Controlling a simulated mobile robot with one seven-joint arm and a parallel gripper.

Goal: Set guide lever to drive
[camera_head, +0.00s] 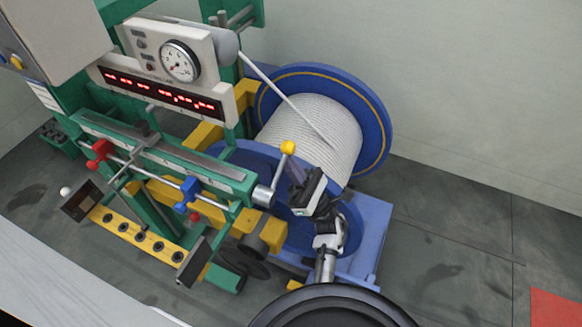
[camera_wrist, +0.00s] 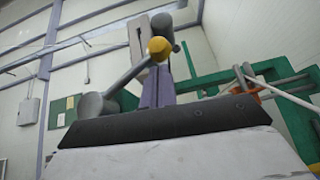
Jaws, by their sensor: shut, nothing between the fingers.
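The guide lever is a grey rod with a yellow ball knob (camera_head: 288,147), rising from a grey cylindrical hub (camera_head: 263,194) at the right end of the green guide unit. In the head view the lever leans up and slightly right. My gripper (camera_head: 294,170) is shut and empty, just right of and below the knob. In the wrist view the yellow knob (camera_wrist: 159,47) shows just beyond the tips of my shut purple fingers (camera_wrist: 157,85), with the hub (camera_wrist: 96,108) at left. I cannot tell whether the fingers touch the lever. No drive marking is readable.
A blue-flanged reel (camera_head: 378,125) wound with pale cable stands behind my gripper. A gauge panel (camera_head: 180,60) and a red digit display (camera_head: 160,92) are at upper left. Red (camera_head: 99,152) and blue (camera_head: 187,192) clamps sit on the guide rod.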

